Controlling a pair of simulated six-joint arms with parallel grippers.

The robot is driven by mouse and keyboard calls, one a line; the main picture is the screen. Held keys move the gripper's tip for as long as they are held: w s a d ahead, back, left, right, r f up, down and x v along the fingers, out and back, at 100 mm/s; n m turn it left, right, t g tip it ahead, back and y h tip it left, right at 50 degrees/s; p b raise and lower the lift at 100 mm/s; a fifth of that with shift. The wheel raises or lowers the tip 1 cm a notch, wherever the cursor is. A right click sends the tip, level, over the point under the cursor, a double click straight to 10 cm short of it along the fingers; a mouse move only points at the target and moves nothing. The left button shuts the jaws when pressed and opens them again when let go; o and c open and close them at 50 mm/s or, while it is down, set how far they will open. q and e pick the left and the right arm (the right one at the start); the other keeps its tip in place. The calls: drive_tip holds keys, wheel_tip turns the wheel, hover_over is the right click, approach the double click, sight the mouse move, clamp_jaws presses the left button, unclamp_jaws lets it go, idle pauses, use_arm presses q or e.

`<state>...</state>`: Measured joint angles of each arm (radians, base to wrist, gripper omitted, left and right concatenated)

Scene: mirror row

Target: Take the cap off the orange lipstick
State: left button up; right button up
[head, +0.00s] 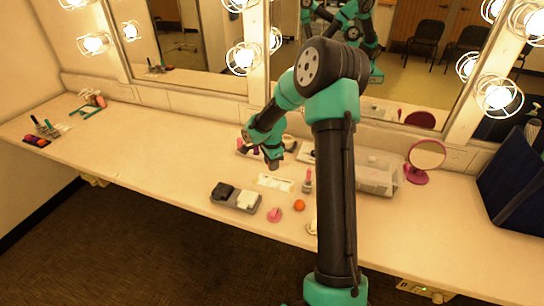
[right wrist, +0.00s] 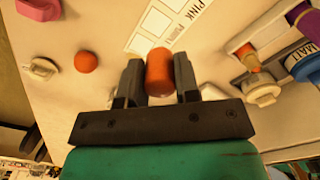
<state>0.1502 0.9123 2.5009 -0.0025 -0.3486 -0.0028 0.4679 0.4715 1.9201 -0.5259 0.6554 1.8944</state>
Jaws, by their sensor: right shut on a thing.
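My right gripper (right wrist: 158,75) is shut on an orange-red piece with a rounded end (right wrist: 159,72), which looks like part of the orange lipstick. I cannot tell whether it is the cap alone or the whole lipstick. In the head view my right gripper (head: 271,158) hangs low over the counter, behind the white card; the held piece is hidden there. A pink-topped lipstick (head: 308,180) stands upright to the right of the gripper. My left gripper is not in view.
An orange ball (head: 299,205) and a pink item (head: 274,215) lie near the front. A grey tray (head: 225,204) holds black and white pieces. The white card (head: 275,183) lies flat. A round mirror (head: 427,157) and a clear box (head: 376,184) stand right. The counter's left middle is clear.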

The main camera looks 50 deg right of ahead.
drive_tip(key=shift+s+a, duration=0.45)
drive_tip(key=shift+a, duration=0.05)
drive_tip(key=shift+r, duration=2.35)
drive_tip(key=shift+d, duration=0.15)
